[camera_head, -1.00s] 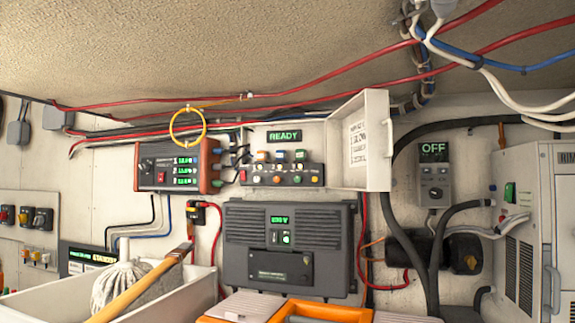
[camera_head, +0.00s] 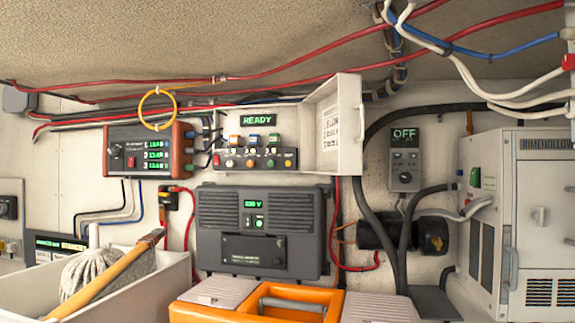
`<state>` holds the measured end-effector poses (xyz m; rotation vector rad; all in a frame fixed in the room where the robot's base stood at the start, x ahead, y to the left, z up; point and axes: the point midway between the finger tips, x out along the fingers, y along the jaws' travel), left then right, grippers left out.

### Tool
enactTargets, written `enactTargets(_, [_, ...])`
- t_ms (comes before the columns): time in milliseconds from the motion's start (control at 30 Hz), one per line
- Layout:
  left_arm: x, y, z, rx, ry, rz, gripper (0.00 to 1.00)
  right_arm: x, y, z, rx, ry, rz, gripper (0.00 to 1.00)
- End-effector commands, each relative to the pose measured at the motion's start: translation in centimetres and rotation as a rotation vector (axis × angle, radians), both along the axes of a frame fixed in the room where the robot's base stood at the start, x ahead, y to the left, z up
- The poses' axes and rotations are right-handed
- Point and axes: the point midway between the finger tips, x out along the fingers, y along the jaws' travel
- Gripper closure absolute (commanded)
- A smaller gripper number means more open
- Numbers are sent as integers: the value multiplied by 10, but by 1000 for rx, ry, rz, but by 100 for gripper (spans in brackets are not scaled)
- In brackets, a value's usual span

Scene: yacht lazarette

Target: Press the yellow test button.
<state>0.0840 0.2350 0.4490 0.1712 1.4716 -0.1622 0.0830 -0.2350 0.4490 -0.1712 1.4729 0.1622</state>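A dark control panel (camera_head: 255,158) is on the back wall beneath a green READY display (camera_head: 257,120). It has a lower row of small round coloured buttons and an upper row of orange, blue and green pieces. A white cover (camera_head: 340,125) stands swung open at the panel's right side, so the panel front is exposed. Neither of my grippers is in view.
A red-ended meter box (camera_head: 150,150) hangs left of the panel and a grey ribbed unit (camera_head: 262,230) below it. An orange case (camera_head: 255,305) and a white bin (camera_head: 110,285) with a mop (camera_head: 88,275) stand in front. A white cabinet (camera_head: 520,220) is at right.

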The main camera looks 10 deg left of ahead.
Motion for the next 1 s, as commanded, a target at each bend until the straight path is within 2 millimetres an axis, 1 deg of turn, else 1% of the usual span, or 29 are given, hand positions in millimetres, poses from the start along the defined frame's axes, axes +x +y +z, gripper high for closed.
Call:
enactTargets(33, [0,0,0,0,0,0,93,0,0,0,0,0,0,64])
enactTargets(67, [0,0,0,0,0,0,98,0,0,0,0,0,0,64])
enactTargets(100, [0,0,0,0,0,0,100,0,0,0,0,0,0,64])
enactTargets(1000, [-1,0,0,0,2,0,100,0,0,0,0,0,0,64])
